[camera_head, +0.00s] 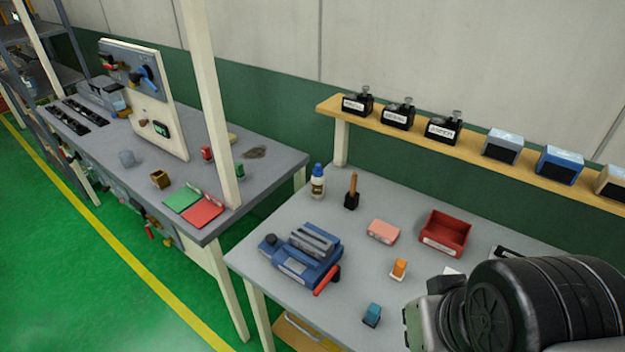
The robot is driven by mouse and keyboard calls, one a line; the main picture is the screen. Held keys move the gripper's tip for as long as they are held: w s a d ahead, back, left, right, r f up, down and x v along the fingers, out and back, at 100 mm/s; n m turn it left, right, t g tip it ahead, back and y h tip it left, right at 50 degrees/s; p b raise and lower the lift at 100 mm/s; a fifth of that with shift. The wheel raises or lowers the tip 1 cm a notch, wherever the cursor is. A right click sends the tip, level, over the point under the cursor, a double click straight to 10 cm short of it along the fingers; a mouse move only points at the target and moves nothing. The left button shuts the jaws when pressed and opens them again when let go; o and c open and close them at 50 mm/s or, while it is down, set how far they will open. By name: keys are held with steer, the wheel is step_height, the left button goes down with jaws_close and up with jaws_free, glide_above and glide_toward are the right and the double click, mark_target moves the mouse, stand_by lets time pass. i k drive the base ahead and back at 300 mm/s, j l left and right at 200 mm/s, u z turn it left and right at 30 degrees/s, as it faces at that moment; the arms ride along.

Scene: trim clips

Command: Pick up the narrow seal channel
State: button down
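I cannot single out a narrow seal channel for certain in the head view. Small parts lie on the near grey table (262,238): an orange and white piece (399,268), a teal-blue piece (372,314) and a pink block (383,231). A blue fixture (302,254) with a grey slotted top and a red handle stands to their left. My arm covers the table's lower right, and anything behind it is hidden. My gripper's fingers do not show.
A red bin (445,233), a bottle (317,182) and a wooden-handled tool (352,192) stand toward the table's back. A wooden shelf (470,150) behind holds several labelled black boxes and blue boxes. A second bench (150,150) with a post is at left.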

mark_target(315, 245)
steer(key=i+j+z, duration=0.15)
steer(key=j+z, duration=0.2)
steer(key=i+j+z, duration=0.1)
steer(key=j+z, duration=0.5)
steer(key=z, duration=0.15)
steer(key=i+j+z, duration=0.1)
steer(key=j, duration=1.8)
steer(key=i+z, duration=0.05)
